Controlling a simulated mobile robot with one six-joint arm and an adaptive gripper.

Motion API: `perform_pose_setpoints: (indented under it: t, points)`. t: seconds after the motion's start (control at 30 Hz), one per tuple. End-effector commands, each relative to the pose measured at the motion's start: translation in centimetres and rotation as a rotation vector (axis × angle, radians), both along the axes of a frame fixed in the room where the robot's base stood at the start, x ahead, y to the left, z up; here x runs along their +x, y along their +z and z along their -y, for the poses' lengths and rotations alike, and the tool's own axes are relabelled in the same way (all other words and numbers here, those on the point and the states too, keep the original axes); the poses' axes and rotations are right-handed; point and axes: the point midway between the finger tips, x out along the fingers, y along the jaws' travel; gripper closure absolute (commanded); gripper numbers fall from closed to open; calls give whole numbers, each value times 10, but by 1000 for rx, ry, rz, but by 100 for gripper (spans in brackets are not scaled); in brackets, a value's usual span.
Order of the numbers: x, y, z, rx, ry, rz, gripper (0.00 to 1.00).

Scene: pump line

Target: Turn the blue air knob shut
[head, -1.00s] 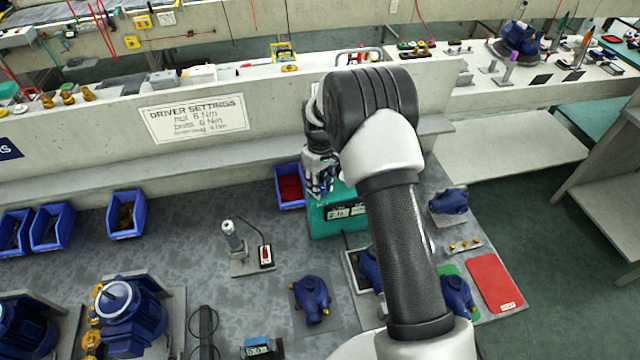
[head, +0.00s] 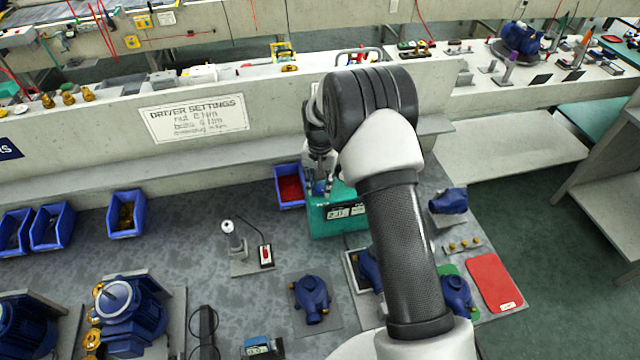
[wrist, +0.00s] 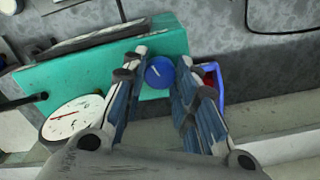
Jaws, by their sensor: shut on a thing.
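The blue air knob (wrist: 160,72), round with a white pointer line, sits on the teal box (wrist: 85,75) in the wrist view. My gripper (wrist: 160,75) has one finger on either side of the knob and is shut on it. In the head view the teal box (head: 325,222) stands on the bench with a display on its front. My gripper (head: 324,182) is over its top there and hides most of the knob. A white round gauge (wrist: 72,117) with a red needle is near the knob.
A blue bin with red contents (head: 289,187) stands close to the left of the teal box. Blue pump bodies (head: 311,298) and a red mat (head: 495,282) lie in front. The concrete ledge (head: 230,165) runs behind.

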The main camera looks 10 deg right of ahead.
Motion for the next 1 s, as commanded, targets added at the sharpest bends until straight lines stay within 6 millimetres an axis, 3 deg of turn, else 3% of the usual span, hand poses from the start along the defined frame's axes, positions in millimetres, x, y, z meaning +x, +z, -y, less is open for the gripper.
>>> perform_pose_setpoints:
  t: [0.43,1.0]
  points:
    - [0,0,0,0,-283,1,97]
    - [0,0,0,0,-352,1,97]
